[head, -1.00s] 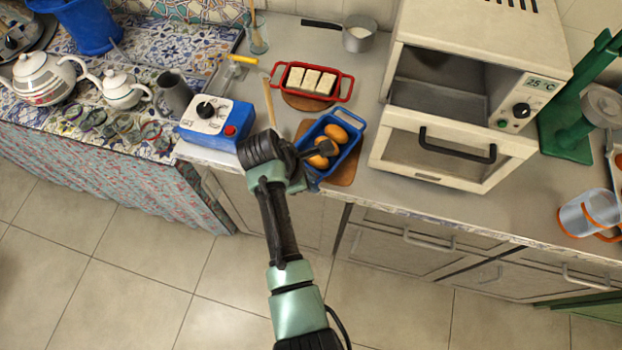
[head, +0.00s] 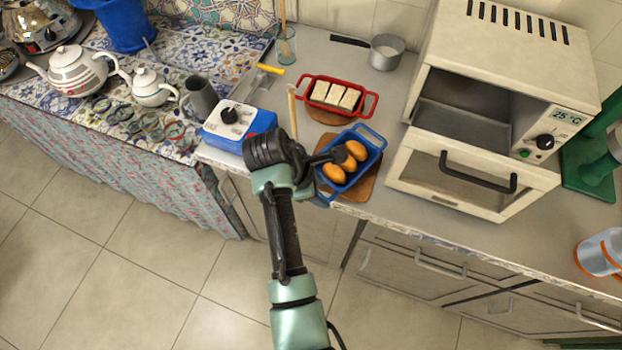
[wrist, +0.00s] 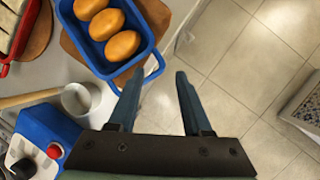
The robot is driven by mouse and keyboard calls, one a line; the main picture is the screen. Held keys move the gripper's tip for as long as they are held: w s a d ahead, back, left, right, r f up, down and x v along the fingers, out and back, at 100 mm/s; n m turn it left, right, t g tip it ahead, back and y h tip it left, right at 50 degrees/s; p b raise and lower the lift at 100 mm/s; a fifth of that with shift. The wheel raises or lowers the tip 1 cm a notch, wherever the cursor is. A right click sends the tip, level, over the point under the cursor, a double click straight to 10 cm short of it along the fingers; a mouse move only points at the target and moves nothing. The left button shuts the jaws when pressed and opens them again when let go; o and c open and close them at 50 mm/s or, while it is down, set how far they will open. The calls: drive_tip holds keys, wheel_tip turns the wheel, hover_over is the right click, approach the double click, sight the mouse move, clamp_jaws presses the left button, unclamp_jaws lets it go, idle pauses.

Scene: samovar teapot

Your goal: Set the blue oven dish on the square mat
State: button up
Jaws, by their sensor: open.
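The blue oven dish (head: 377,148) holds three orange-brown rolls and sits over the brown square mat (head: 366,188) near the counter's front edge. The dish is turned relative to the mat, whose corners show around it. In the wrist view the dish (wrist: 152,48) is at upper left, with the mat (wrist: 156,14) showing on both sides. In the head view my gripper (head: 338,156) partly covers the dish.
A red dish (head: 371,104) with white blocks stands behind on a round mat. The white oven (head: 460,190) stands close on the right.

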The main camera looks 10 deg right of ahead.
drive_tip(key=w+a+r+m+t+y, duration=0.1)
drive_tip(key=w+a+r+m+t, duration=0.2)
drive_tip(key=r, duration=0.8)
drive_tip(key=w+a+r+m+t, duration=0.15)
drive_tip(key=w+r+t, duration=0.4)
drive_tip(key=r, duration=0.55)
drive_tip(key=w+a+r+m+t+y, duration=0.1)
drive_tip(key=w+a+r+m+t, duration=0.2)
drive_tip(key=r, duration=0.9)
drive_tip(key=s+r+m+t, duration=0.2)
drive_tip(key=r+t, duration=0.2)
drive_tip(key=r, duration=0.4)
drive_tip(key=s+r+m+t, duration=0.2)
drive_tip(key=r+m+t, duration=0.15)
drive_tip(key=r, duration=0.45)
drive_tip(key=s+a+r+m+t+y, duration=0.2)
drive_tip(key=s+r+t, duration=0.5)
drive_tip(key=s+r, duration=0.6)
wheel_tip(320, 180, up, 3)
drive_tip(key=shift+s+r+m, duration=0.1)
drive_tip(key=shift+s+m, duration=0.05)
drive_tip(key=shift+m, duration=0.75)
